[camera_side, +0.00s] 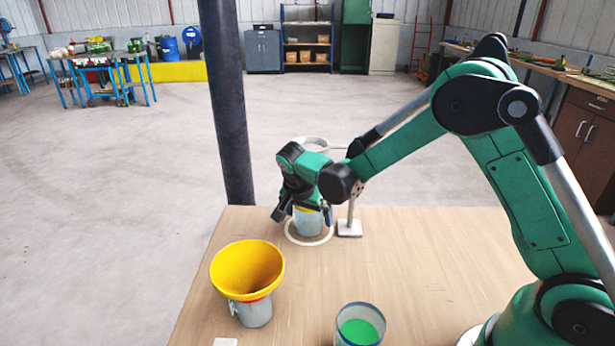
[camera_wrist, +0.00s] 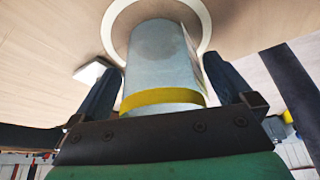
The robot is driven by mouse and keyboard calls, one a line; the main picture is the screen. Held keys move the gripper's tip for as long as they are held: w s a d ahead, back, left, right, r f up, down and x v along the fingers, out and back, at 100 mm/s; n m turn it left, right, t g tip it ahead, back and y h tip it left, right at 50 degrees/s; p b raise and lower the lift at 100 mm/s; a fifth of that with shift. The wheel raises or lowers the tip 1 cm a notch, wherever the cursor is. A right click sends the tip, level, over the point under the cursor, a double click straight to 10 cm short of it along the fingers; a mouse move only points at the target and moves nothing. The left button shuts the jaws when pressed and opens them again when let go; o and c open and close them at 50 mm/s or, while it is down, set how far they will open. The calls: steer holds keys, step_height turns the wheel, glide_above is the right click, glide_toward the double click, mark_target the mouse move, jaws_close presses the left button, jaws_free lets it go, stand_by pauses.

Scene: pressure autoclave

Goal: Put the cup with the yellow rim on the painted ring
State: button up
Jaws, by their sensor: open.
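The cup with the yellow rim (camera_side: 308,224) is a pale grey cup that appears to stand upright inside the white painted ring (camera_side: 300,243) at the table's far edge. In the wrist view the cup (camera_wrist: 160,60) shows its yellow band close to me, and the ring (camera_wrist: 112,40) curves around its base. My gripper (camera_side: 304,212) points down over the cup. Its fingers are open, one on each side of the cup, with small gaps visible in the wrist view (camera_wrist: 162,82). The gripper partly hides the cup's top in the side view.
A stand with a white square base (camera_side: 349,228) and an upper hoop (camera_side: 310,143) is just right of the ring. A yellow funnel (camera_side: 247,268) sits on a grey vessel (camera_side: 253,312) nearer the front. A cup with green contents (camera_side: 360,328) stands at the front. The table's right middle is clear.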

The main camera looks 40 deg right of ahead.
mark_target(303, 210)
steer(key=v, duration=0.3)
steer(key=a+v, duration=0.1)
steer(key=v, duration=0.1)
steer(key=shift+s+a+r, duration=0.1)
steer(key=shift+s+a, duration=0.05)
steer(key=shift+s, duration=0.05)
steer(key=s+a, duration=0.1)
steer(key=a, duration=0.2)
steer(key=s+a, duration=0.1)
steer(key=a, duration=0.1)
steer(key=s+a, duration=0.1)
steer(key=a, duration=0.2)
steer(key=shift+s+a, duration=0.25)
steer(key=shift+a, duration=0.05)
steer(key=shift+s+a, duration=0.3)
steer(key=shift+a, duration=0.15)
steer(key=s+d+r+n+t+y, duration=0.4)
steer(key=s+d+r+n, duration=0.3)
steer(key=n, duration=0.6)
steer(key=shift+s+d+t, duration=0.55)
steer(key=shift+s+t, duration=0.15)
steer(key=shift+s, duration=0.35)
